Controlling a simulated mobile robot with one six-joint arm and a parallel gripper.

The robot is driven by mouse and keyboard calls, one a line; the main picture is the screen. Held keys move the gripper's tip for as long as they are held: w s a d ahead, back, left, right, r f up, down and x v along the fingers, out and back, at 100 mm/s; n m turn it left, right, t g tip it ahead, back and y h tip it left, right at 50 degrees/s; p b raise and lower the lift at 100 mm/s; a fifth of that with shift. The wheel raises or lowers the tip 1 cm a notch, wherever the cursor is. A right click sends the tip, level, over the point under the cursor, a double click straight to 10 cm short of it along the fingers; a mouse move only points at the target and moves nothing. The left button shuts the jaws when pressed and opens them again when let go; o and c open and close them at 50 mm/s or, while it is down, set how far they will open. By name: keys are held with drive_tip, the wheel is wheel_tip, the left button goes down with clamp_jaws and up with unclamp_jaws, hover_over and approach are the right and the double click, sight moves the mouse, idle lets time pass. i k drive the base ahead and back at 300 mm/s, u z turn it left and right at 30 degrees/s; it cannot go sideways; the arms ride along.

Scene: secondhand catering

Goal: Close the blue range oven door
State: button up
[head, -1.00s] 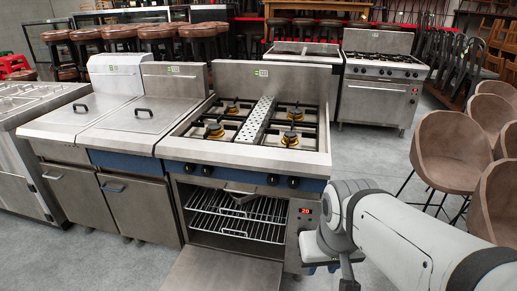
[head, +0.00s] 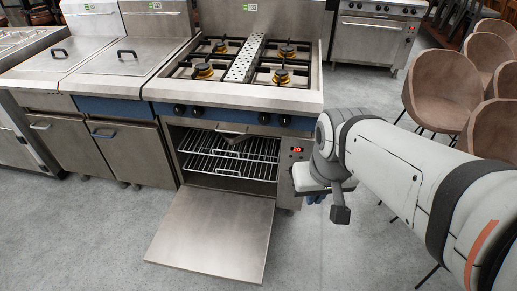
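The blue range (head: 236,97) stands in the centre, with a steel top and a blue front strip with black knobs. Its oven door (head: 215,232) is hinged at the bottom and hangs open, lowered forward near the floor. The oven cavity is open, with wire racks (head: 228,167) inside. A grey bar-like piece shows under the blue strip at the top of the opening. My gripper (head: 327,195) is to the right of the open door, by the red-lit control panel (head: 297,150), apart from the door. Its fingers are mostly hidden by my wrist, so its opening is unclear.
Steel fryer units (head: 125,150) stand against the range's left side. Brown chairs (head: 440,92) stand at the right, near my arm. Another range (head: 376,42) is behind. The grey floor in front of and left of the door is clear.

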sight(223, 235)
drive_tip(key=u, duration=1.55)
drive_tip(key=k, duration=0.4)
drive_tip(key=z, duration=1.3)
